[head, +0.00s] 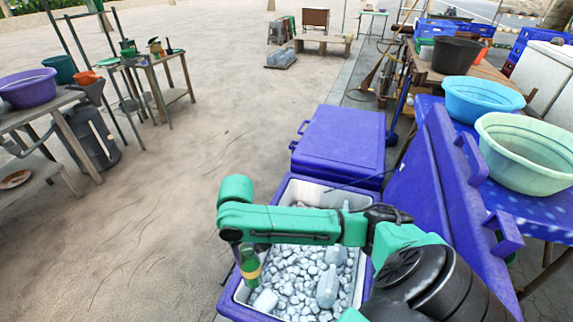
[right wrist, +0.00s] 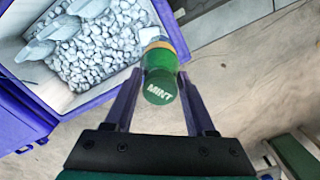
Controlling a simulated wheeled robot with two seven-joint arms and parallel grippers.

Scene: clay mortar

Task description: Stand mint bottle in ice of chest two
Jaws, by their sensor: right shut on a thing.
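The mint bottle (head: 250,268) is green with a yellow band. Its cap, marked MINT, faces the camera in the right wrist view (right wrist: 161,84). My right gripper (right wrist: 160,88) is shut on it, a finger on each side. In the head view, my right gripper (head: 244,250) holds it near the left wall of an open blue chest (head: 233,300). I cannot tell its height above the rim. The chest holds grey-white ice (head: 295,270), which also shows in the right wrist view (right wrist: 95,50). My arm hides part of the chest. My left gripper is not in view.
Pale bottle-like shapes (head: 328,287) lie in the ice. A closed blue chest (head: 340,143) stands just behind. A raised blue lid (head: 425,185) is at the right, beside a table with a blue basin (head: 482,97) and a pale green basin (head: 525,150).

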